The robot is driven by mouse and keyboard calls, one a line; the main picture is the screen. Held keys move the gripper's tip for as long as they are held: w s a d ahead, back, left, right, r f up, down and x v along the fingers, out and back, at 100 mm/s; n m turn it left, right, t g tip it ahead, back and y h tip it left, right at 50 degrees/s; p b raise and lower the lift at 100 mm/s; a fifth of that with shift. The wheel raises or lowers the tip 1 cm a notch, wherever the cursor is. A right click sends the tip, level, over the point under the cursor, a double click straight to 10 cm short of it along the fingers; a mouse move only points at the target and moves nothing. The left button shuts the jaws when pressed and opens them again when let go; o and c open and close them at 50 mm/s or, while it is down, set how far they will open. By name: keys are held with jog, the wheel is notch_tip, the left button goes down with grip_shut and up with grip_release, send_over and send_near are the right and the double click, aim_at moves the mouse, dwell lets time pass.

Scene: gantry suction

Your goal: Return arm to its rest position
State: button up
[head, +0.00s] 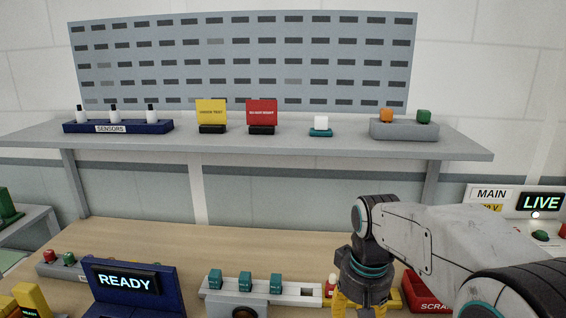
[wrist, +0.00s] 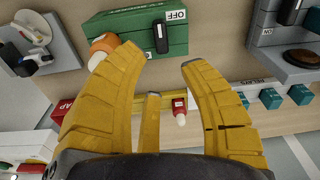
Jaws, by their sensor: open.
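My gripper (head: 362,308) hangs at the end of my bent arm, low in the head view, over the bench. Its yellow fingers are cut off by the lower edge there. In the wrist view the fingers of my gripper (wrist: 158,58) are spread apart with nothing held between them. A red piece with a white top (wrist: 179,108) shows beyond the gap between the fingers. Whether anything touches the fingers from below is hidden in the head view.
A white rail with teal blocks (head: 245,282) and a READY display (head: 127,280) stand left of my gripper. A red scrap bin (head: 425,293) lies right, partly behind my arm. A grey shelf (head: 250,147) spans the back. A green OFF box (wrist: 140,35) lies beyond the fingertips.

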jog(key=s+d+t, duration=0.3)
jog(key=s, duration=1.4)
jog(key=shift+f, duration=0.15)
